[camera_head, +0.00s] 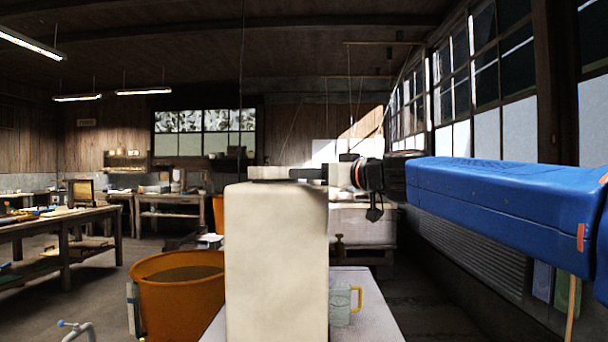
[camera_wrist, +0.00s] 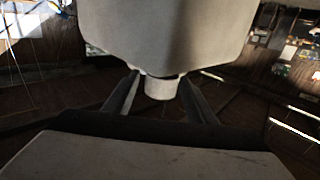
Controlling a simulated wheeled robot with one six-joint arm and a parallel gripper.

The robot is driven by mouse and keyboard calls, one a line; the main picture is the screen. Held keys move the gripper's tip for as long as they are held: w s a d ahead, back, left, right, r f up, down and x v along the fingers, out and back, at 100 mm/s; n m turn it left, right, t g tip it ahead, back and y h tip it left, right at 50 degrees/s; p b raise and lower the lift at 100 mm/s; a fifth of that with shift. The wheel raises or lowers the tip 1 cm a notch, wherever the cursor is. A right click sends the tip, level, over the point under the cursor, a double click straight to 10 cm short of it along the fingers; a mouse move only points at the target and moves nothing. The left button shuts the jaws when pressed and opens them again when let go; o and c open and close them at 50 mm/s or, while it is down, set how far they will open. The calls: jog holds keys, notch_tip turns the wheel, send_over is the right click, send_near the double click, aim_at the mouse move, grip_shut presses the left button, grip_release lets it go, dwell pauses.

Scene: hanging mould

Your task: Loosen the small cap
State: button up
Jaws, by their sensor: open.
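In the wrist view the pale mould (camera_wrist: 170,35) fills the top middle, with its lower edge facing my gripper. The small cap (camera_wrist: 160,89) is a short white cylinder under that edge, joined to the mould. My gripper (camera_wrist: 160,80) is open, with one dark finger to the left of the cap and one to the right. A gap shows on both sides, so the fingers appear apart from the cap. In the head view my blue arm reaches in from the right; the fingertips and the cap cannot be made out there.
An orange bucket (camera_head: 168,305) is at lower left. A glass mug with a yellow handle (camera_head: 341,305) stands on a pale table (camera_head: 375,325). A wooden workbench (camera_head: 90,222) is at far left. Windows (camera_head: 480,80) line the right wall. Thin lines hang from the ceiling.

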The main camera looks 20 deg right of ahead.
jog(key=shift+x, duration=1.3)
jog(key=c, duration=1)
jog(key=shift+c, duration=0.2)
